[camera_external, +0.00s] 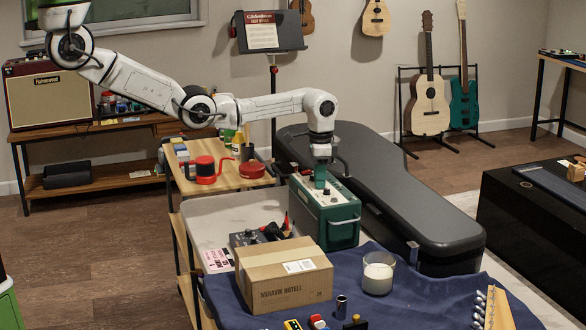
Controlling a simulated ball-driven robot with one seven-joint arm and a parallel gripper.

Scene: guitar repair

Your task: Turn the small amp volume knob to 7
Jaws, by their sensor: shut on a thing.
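The small amp (324,213) is a green box with a pale control panel on top and a handle on its near side. It stands at the far right end of the pale table. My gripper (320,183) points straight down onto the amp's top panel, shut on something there. The volume knob is hidden by the gripper, so its setting cannot be read.
A cardboard box (283,277) and a candle glass (378,273) stand nearer on the blue cloth (425,300). A dark pedal (245,238) and small tools lie left of the amp. A large black guitar case (390,180) lies close behind and right of the amp.

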